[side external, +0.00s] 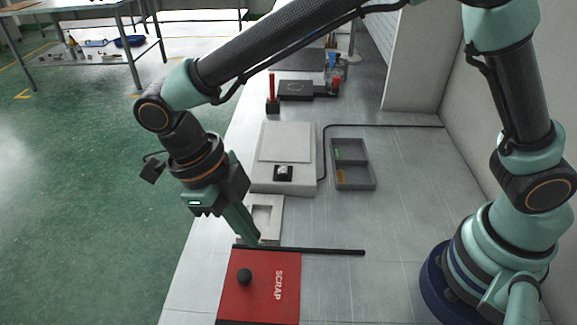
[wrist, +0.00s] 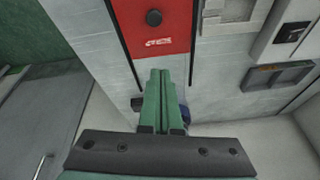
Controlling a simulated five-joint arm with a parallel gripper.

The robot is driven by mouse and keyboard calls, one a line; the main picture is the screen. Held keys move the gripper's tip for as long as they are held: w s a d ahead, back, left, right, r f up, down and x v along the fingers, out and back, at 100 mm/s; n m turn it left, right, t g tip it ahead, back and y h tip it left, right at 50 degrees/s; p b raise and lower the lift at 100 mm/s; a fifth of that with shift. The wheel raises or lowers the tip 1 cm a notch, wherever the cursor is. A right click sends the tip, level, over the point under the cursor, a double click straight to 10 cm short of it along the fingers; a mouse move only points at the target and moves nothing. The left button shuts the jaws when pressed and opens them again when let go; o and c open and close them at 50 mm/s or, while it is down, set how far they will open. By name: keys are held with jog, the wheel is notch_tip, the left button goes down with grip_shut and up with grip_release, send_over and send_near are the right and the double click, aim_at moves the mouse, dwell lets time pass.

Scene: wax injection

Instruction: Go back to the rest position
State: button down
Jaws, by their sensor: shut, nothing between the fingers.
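My gripper (side external: 251,238) is shut and empty. In the side external view its green fingers point down and to the right, just above the far edge of the red lid marked SCRAP (side external: 262,297). In the wrist view the closed fingers (wrist: 161,75) lie side by side, with the red SCRAP lid (wrist: 172,22) beyond their tips. The lid has a dark round knob (side external: 244,276) and dark rails along its sides. I cannot tell how far the fingertips are above the surface.
A pale block with a square recess (side external: 279,219) stands by the lid. Behind it are a light machine (side external: 303,178) and a grey two-compartment tray (side external: 371,181). A red post (side external: 272,90) and a dark box (side external: 296,90) stand farther back. The bench right of the lid is clear.

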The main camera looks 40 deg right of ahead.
jog(key=w+d+r+m+t+y, duration=0.35)
jog(key=d+r+m, duration=0.45)
jog(key=d+m, duration=0.75)
jog(key=s+d+r+m+t, duration=0.1)
jog(key=d+m, duration=0.5)
jog(key=m, duration=0.7)
jog(key=s+d+r+m+t, duration=0.1)
jog(key=d+m, duration=0.5)
jog(key=m, duration=0.8)
jog(key=shift+s+r+t+h, duration=0.45)
jog(key=shift+r+t, duration=0.35)
jog(key=shift+t, duration=0.55)
